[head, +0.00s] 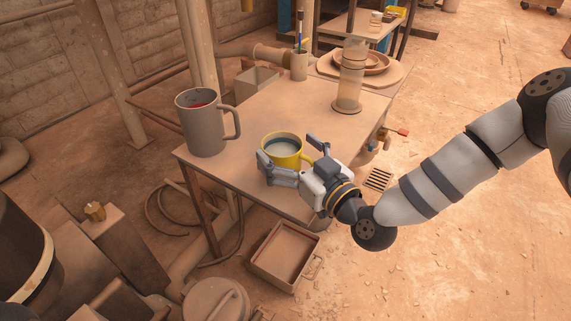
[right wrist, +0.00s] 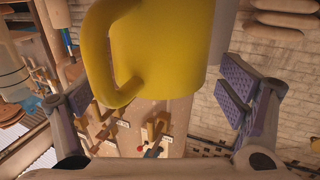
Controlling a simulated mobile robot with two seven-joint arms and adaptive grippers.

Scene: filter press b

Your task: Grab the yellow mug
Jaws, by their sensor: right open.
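The yellow mug (head: 288,163) stands upright near the front edge of the table (head: 262,113), with a pale grey-blue inside and its handle toward the right. My right gripper (head: 291,156) is open, with one finger to the left of the mug and one to the right, near the handle. In the right wrist view the yellow mug (right wrist: 165,50) fills the upper middle between the spread fingers, its handle at the left. A gap shows between the mug and the right finger there. My left gripper is not in view.
A larger grey mug (head: 205,125) stands to the left on the table. A clear cylinder (head: 348,80) stands at the back right, near stacked bowls (head: 368,62). A pen cup (head: 299,66) and a box (head: 257,81) are at the back. An open bin (head: 285,252) lies below the table.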

